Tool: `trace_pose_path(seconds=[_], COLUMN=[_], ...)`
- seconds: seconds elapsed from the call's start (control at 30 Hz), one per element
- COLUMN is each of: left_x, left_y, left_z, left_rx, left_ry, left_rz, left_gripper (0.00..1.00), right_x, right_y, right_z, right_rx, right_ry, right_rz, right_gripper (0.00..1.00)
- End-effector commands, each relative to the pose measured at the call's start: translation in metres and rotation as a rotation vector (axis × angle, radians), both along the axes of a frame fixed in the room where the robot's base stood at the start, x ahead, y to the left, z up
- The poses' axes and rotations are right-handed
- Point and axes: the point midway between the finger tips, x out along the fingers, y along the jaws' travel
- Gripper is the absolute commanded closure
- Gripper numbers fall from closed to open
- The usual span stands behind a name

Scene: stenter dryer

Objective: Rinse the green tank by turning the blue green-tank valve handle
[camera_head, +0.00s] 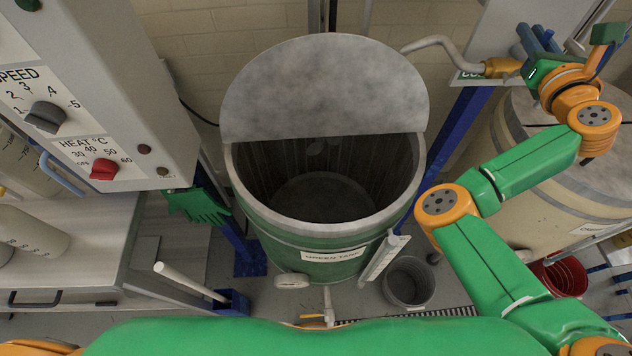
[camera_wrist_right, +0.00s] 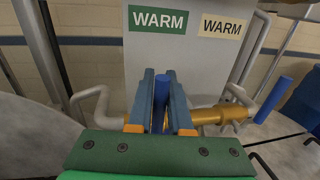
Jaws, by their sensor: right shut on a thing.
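The green tank (camera_head: 315,262), labelled as such, stands open in the middle of the head view; its grey half lid (camera_head: 325,85) is raised at the back. I see no water running into it. A bent grey spout (camera_head: 432,43) reaches over its right rim from a brass valve (camera_head: 500,68). My right gripper (camera_head: 540,40) is at this valve, shut on the blue valve handle, which stands between the fingers in the right wrist view (camera_wrist_right: 159,105). The brass body also shows there (camera_wrist_right: 215,115), right of the fingers. My left gripper is out of view.
A second blue handle (camera_wrist_right: 273,96) stands to the right in the wrist view, near the cream WARM sign (camera_wrist_right: 222,26). A cream tank (camera_head: 540,180) is on the right, partly behind my arm. A grey bucket (camera_head: 407,283) and a control panel (camera_head: 100,90) flank the green tank.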

Motion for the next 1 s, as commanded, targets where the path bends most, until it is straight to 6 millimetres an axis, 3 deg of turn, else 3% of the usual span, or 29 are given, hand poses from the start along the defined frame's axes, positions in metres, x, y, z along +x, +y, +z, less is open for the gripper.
trace_pose_path(seconds=[0.2,0.47,0.7,1.0], left_x=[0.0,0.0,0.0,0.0], left_y=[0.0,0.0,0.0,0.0], left_z=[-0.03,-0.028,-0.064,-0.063], left_rx=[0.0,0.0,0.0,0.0], left_ry=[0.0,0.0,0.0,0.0], left_rz=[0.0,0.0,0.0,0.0], left_gripper=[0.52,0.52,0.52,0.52], right_x=[-0.002,-0.002,-0.004,-0.004], right_y=[0.024,0.029,0.049,0.054], right_z=[-0.01,-0.004,-0.023,-0.018], right_rx=[-0.303,-0.361,-0.654,-0.723], right_ry=[-0.022,-0.026,-0.048,-0.053], right_rz=[0.0,0.001,0.001,0.001], right_gripper=[1.0,1.0,1.0,1.0])
